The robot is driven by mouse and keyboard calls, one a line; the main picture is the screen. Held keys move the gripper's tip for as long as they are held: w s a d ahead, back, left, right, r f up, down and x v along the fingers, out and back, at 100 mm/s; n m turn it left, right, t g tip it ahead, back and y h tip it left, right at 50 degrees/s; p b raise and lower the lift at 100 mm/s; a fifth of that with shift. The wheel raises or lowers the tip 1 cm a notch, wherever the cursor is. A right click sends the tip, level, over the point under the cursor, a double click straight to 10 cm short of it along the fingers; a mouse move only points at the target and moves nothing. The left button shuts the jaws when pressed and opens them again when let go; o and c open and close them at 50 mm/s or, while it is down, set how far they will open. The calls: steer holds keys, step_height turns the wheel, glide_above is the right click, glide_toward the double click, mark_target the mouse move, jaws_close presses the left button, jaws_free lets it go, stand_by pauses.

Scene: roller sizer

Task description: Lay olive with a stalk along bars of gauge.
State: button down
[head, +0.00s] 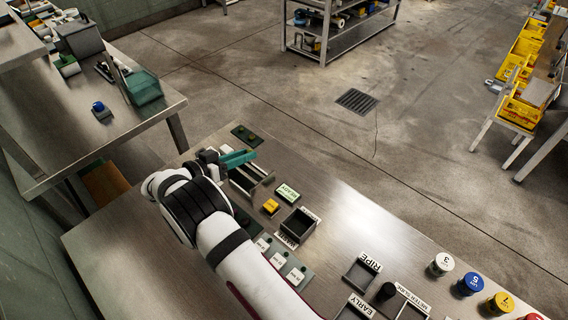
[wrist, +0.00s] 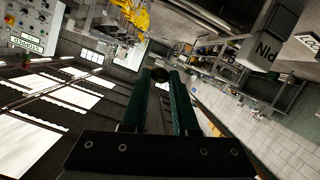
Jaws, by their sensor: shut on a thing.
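My gripper (head: 248,156) is at the back left of the bench in the head view, its green fingers pointing right, beside and partly over a grey metal piece with parallel bars, which looks like the gauge (head: 262,179). In the wrist view my gripper (wrist: 161,78) is shut on a small dark round thing (wrist: 160,74) at the fingertips, likely the olive. Its stalk cannot be made out. The head view does not clearly show the held thing. I cannot tell whether it touches the bars.
A green plate (head: 247,136) lies behind the gripper. A yellow block (head: 270,206), a lit display (head: 287,192) and a dark open box (head: 298,224) stand nearer. Trays marked RIPE (head: 361,273) and EARLY (head: 352,309) and several coloured-lid jars (head: 441,264) are at right.

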steer(key=shift+a+f, duration=0.15)
steer(key=shift+f, duration=1.35)
steer(key=shift+a+f, duration=0.15)
steer(key=shift+f, duration=1.35)
steer(key=c, duration=0.6)
jaws_free()
steer(key=o, duration=0.4)
step_height(320, 180, up, 7)
steer(key=shift+r, duration=0.1)
